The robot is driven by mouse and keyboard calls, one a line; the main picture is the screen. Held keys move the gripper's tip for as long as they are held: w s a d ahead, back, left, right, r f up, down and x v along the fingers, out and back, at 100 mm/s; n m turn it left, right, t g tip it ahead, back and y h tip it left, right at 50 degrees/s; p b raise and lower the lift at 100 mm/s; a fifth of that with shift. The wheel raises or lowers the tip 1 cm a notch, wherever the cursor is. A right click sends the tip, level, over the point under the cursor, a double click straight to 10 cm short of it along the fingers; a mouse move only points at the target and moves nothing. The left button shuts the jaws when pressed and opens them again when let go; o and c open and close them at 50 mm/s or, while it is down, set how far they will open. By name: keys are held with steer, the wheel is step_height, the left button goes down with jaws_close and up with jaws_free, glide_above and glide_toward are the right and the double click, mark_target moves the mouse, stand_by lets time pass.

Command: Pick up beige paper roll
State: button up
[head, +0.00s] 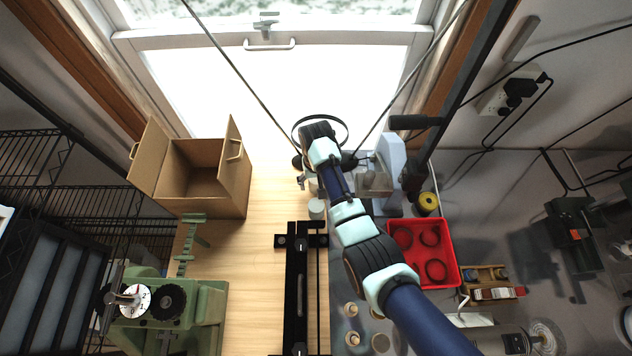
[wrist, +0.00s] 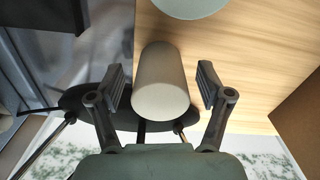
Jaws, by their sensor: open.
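The beige paper roll (wrist: 160,88) is a plain pale cylinder in the middle of the wrist view. My gripper (wrist: 163,84) is open, with one black finger on each side of the roll and a visible gap on both sides. In the head view the roll (head: 313,186) is a small pale shape by my gripper (head: 306,179), partly covered by my arm. I cannot tell whether the roll touches the gripper palm.
A pale green round object (wrist: 185,6) stands close by the roll. An open cardboard box (head: 247,180) is on the wooden table to the left. A dark round base (wrist: 75,100) is behind the roll. A red tray (head: 455,268) is on the right.

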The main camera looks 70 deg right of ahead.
steer(key=shift+f, duration=0.1)
steer(key=c, duration=1.3)
step_height(320, 180, up, 11)
steer(key=shift+w+d+f+p, duration=0.1)
steer(key=shift+f+p, duration=0.05)
steer(key=shift+p, duration=0.35)
step_height(320, 180, up, 10)
steer(key=p, duration=0.8)
steer(key=shift+f+p, duration=0.25)
steer(key=shift+p, duration=0.05)
